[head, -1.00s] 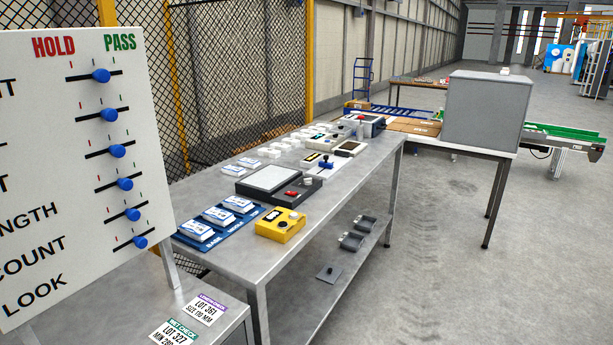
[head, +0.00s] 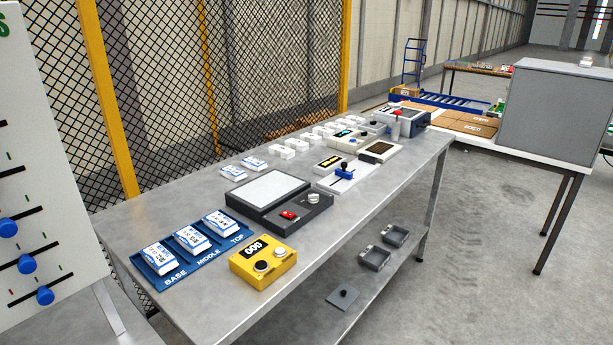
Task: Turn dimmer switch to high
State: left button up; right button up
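A dark box with a pale flat panel (head: 270,187) lies on the metal table. On its right-hand part are a silver round knob (head: 313,198) and a red switch (head: 289,215). The knob looks like the dimmer, but its setting and any markings are too small to read. Neither of my grippers is in view.
A yellow box (head: 263,262) with a counter display and a blue tray (head: 187,246) of white packs lie nearer on the table (head: 140,213). A slider device (head: 345,173) sits behind. A board with blue sliders (head: 45,296) stands at left.

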aim_at(312, 197)
jog(key=i+l+u, duration=0.15)
jog(key=i+l, duration=0.15)
jog(key=i+l+u, duration=0.15)
jog(key=l, duration=0.35)
jog(key=i+l+u, duration=0.15)
jog(key=i+l, duration=0.2)
jog(key=l, duration=0.1)
